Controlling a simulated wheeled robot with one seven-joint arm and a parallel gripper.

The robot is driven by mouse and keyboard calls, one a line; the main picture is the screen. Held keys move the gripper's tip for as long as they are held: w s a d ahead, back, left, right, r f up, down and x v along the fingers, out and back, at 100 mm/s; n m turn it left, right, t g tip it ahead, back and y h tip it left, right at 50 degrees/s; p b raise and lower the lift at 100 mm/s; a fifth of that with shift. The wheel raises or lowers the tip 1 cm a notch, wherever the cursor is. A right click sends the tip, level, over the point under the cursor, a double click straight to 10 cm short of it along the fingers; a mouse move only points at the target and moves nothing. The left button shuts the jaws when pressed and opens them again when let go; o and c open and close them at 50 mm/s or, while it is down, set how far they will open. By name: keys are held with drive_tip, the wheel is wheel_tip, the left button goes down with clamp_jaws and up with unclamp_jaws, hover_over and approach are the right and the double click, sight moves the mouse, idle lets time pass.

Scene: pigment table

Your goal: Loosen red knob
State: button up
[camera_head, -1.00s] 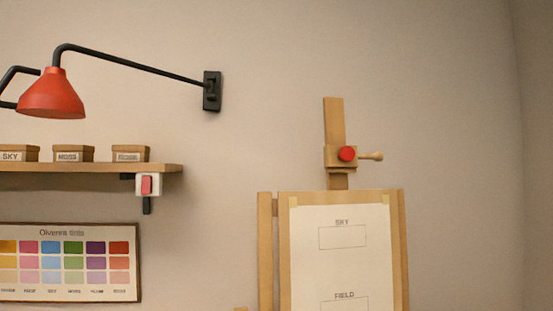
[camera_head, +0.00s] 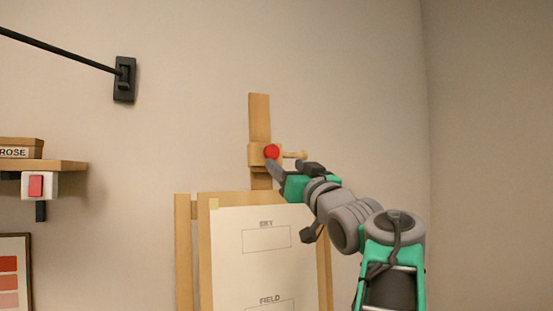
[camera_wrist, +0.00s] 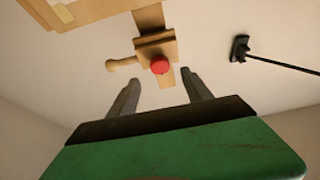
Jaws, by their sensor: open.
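The red knob (camera_head: 271,152) is round and sits on the front of a wooden clamp block (camera_head: 253,155) on the easel's mast (camera_head: 260,117). A wooden peg handle (camera_head: 295,155) sticks out to the right of the block. In the wrist view the red knob (camera_wrist: 160,65) shows beyond the fingertips and roughly between them. My gripper (camera_wrist: 160,90) is open and empty. In the head view my gripper (camera_head: 280,168) comes from the lower right, its finger just below the knob; I cannot tell whether it touches there.
The easel holds a paper sheet (camera_head: 265,260) marked SKY and FIELD below the clamp. A shelf (camera_head: 65,166) with a ROSE box (camera_head: 20,149) and a red switch (camera_head: 36,186) is at the left. A black lamp bracket (camera_head: 124,79) is on the wall. The right wall is bare.

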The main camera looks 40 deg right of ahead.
sight(274, 152)
drive_tip(key=p+x, duration=0.1)
drive_tip(key=x, duration=0.2)
drive_tip(key=p+x, duration=0.2)
drive_tip(key=x, duration=0.2)
drive_tip(key=shift+s+r, duration=0.2)
drive_tip(key=shift+r, duration=0.1)
drive_tip(key=shift+w+d+p, duration=0.1)
drive_tip(key=shift+w+p, duration=0.2)
drive_tip(key=shift+w, duration=0.1)
clamp_jaws()
